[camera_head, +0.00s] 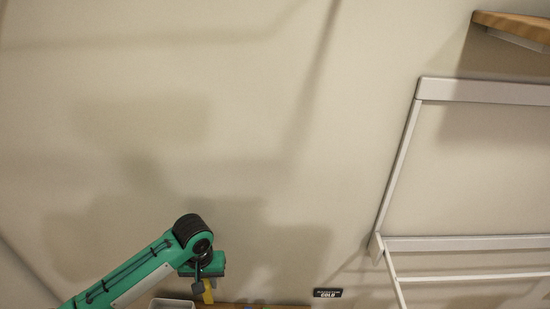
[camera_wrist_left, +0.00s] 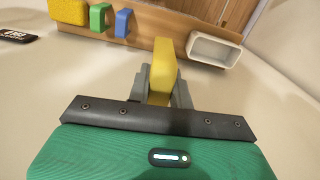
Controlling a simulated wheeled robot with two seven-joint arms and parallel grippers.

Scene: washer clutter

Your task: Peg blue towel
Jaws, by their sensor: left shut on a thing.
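My left gripper (camera_head: 205,278) is at the lower left-centre of the head view. In the left wrist view my left gripper (camera_wrist_left: 160,90) is shut on a yellow peg (camera_wrist_left: 164,65), which stands out between its grey fingers. The yellow peg also shows below the gripper in the head view (camera_head: 208,291). A green peg (camera_wrist_left: 99,17) and a blue peg (camera_wrist_left: 123,22) are on a wooden shelf (camera_wrist_left: 150,24) beyond the fingers. No blue towel can be seen in either view. My right gripper is not in view.
A white drying rack (camera_head: 400,165) is on the wall at the right, below a wooden shelf corner (camera_head: 515,25). A black COLD label (camera_head: 327,293) is at the bottom. A white container (camera_wrist_left: 213,51) and a yellow sponge-like block (camera_wrist_left: 68,11) are by the wooden shelf.

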